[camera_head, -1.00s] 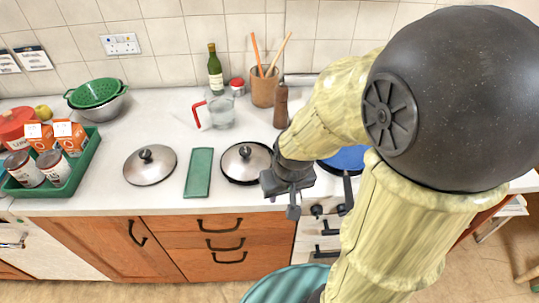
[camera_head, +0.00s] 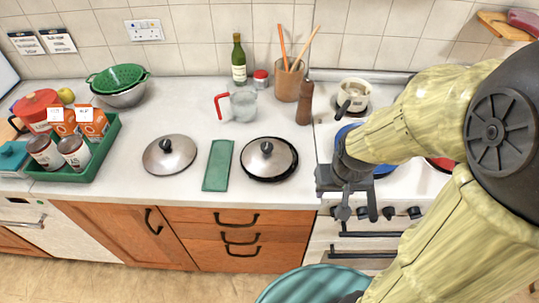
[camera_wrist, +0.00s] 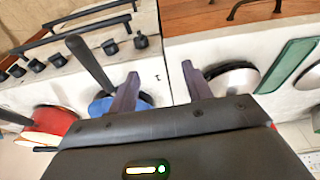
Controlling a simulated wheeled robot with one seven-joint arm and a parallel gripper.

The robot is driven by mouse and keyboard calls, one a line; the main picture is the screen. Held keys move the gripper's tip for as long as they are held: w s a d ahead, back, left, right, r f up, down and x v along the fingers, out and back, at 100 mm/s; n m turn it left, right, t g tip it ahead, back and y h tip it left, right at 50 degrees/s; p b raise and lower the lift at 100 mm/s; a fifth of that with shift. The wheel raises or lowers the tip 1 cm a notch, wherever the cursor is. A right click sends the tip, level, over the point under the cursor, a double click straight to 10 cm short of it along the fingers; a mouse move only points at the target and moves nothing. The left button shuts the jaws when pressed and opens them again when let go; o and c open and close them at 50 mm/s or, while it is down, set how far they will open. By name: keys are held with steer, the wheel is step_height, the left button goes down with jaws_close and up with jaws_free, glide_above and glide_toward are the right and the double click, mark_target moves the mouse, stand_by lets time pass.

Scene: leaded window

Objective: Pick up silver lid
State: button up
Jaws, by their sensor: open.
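Two silver lids with black knobs show in the head view. The left lid (camera_head: 169,156) lies on the white counter. The right lid (camera_head: 283,159) has a dark rim beneath it, perhaps a pan, and a green strip (camera_head: 218,166) lies between the two. My gripper (camera_head: 357,213) is open and empty, to the right of the right lid, above the front edge of the stove. In the wrist view my gripper (camera_wrist: 160,80) shows two spread fingers. The right lid (camera_wrist: 236,82) is partly hidden behind the right finger there, and the left lid (camera_wrist: 310,76) is cut by the frame edge.
A stove with a blue pan (camera_wrist: 105,105) and a red pan (camera_wrist: 52,122) is at the right. A utensil crock (camera_head: 287,82), a brown pepper mill (camera_head: 304,103) and a glass jug (camera_head: 243,106) stand behind the lids. A green crate (camera_head: 106,147) with cans is at the left.

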steer(key=o, duration=0.7)
steer(key=shift+w+a+r+n+p, duration=0.2)
steer(key=shift+w+a+r+p, duration=0.15)
steer(key=shift+w+r, duration=0.15)
steer(key=shift+w+a+r+n+p, duration=0.2)
steer(key=shift+w+r+p, duration=0.2)
steer(key=shift+w, duration=0.1)
steer(key=shift+o, duration=0.7)
steer(key=w+a+r+n+g+p, duration=0.1)
steer(key=w+a+r+n+p, duration=0.2)
steer(key=w, duration=0.4)
step_height(320, 180, up, 2)
steer(key=shift+w+a+r+p, duration=0.1)
steer(key=shift+w+a+p, duration=0.2)
steer(key=shift+a+p, duration=0.6)
steer(key=w+a+r+n+g+p, duration=0.1)
steer(key=w+a+r+n+p, duration=0.4)
steer(key=w+a, duration=0.3)
steer(key=shift+w+a+g, duration=0.2)
steer(key=shift+a+g, duration=0.1)
steer(key=shift+a, duration=0.8)
steer(key=shift+f, duration=0.15)
